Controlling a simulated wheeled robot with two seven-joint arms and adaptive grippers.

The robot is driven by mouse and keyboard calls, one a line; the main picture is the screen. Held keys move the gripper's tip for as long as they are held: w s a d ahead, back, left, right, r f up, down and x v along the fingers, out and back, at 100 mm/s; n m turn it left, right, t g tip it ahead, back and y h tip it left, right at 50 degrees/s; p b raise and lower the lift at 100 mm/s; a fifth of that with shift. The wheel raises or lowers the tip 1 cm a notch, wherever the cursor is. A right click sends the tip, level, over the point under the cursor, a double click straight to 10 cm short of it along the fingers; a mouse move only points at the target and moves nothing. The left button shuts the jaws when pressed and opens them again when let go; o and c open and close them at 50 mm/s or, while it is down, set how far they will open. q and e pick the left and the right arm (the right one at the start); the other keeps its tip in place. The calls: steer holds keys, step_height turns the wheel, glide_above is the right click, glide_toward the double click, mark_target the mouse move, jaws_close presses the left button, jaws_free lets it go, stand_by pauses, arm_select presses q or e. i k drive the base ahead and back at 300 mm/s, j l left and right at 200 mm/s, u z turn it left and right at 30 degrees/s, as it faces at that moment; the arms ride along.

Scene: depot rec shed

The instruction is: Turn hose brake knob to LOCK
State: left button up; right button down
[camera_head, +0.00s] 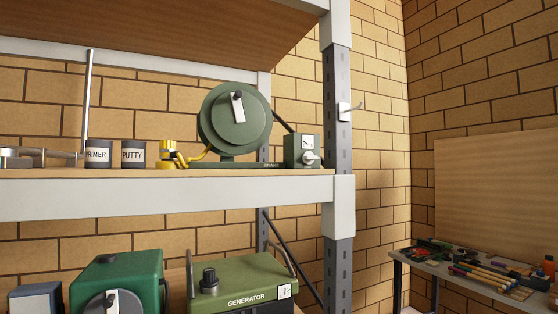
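A green hose reel (234,120) with a pale crank and black handle stands on the upper shelf. At its right is a small green box (293,150) with a pale knob (309,157) and a small white plate above it; the plate's marks are too small to read. A word on the reel's base near the box looks like "BRAKE". A yellow hose end (185,157) hangs at the reel's left. Neither of my grippers shows in the head view.
PRIMER (96,153) and PUTTY (133,154) cans stand left of the reel. The shelf's grey post (336,100) with a hook rises right of the box. A generator (245,283) sits on the shelf below. A tool-covered bench (425,264) stands at right.

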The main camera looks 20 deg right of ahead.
mark_target(308, 158)
steer(key=l+u, duration=0.3)
steer(key=l, duration=0.65)
steer(key=l+u, duration=0.35)
steer(key=l, duration=0.6)
